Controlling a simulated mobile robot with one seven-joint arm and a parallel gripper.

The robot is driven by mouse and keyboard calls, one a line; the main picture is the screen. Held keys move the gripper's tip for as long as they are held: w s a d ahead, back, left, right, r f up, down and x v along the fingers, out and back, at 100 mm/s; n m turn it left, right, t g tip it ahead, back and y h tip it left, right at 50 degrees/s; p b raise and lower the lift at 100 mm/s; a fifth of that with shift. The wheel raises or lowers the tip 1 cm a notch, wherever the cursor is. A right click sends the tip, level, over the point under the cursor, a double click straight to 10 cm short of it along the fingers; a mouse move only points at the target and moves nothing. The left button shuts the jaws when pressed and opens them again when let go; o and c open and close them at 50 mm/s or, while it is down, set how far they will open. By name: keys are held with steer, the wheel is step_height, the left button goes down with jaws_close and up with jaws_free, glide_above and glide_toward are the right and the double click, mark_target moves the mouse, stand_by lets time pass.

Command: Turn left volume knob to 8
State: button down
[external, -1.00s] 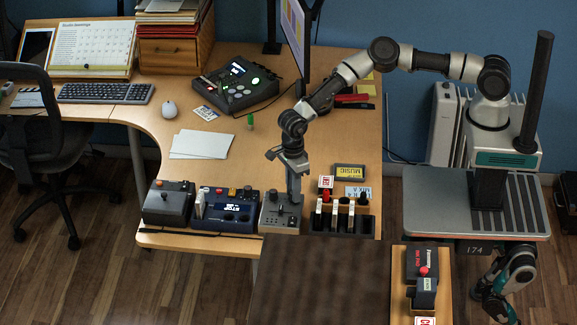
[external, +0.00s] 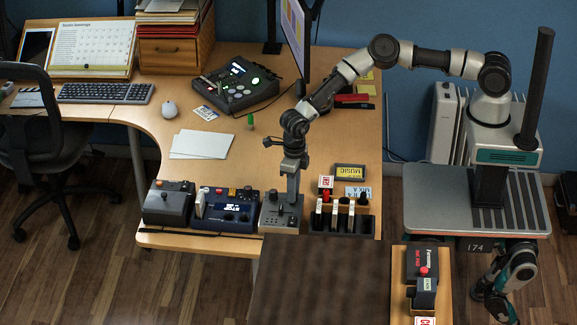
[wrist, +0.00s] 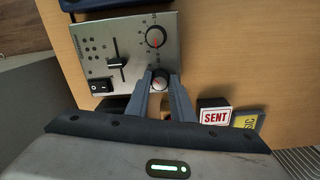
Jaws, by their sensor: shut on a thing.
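The grey mixer panel (external: 282,214) stands near the desk's front edge. In the wrist view the panel (wrist: 83,25) has two black-topped round knobs with red pointers and dial marks, a slider (wrist: 117,64) and a black rocker switch (wrist: 101,86). My gripper (wrist: 160,84) is shut on the lower knob (wrist: 160,79), with one finger on each side. The upper knob (wrist: 155,37) is free, above the fingers. The held knob's pointer and numbers are too small to read. In the external view my gripper (external: 289,199) points down onto the panel.
Bare desk lies behind the panel.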

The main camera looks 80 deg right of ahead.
steer(key=shift+m, duration=0.5)
steer(key=c, duration=1.5)
jaws_free()
steer(key=shift+c, duration=0.2)
step_height(320, 180, up, 18)
steer(key=shift+d+f, duration=0.2)
steer(key=shift+f, duration=0.05)
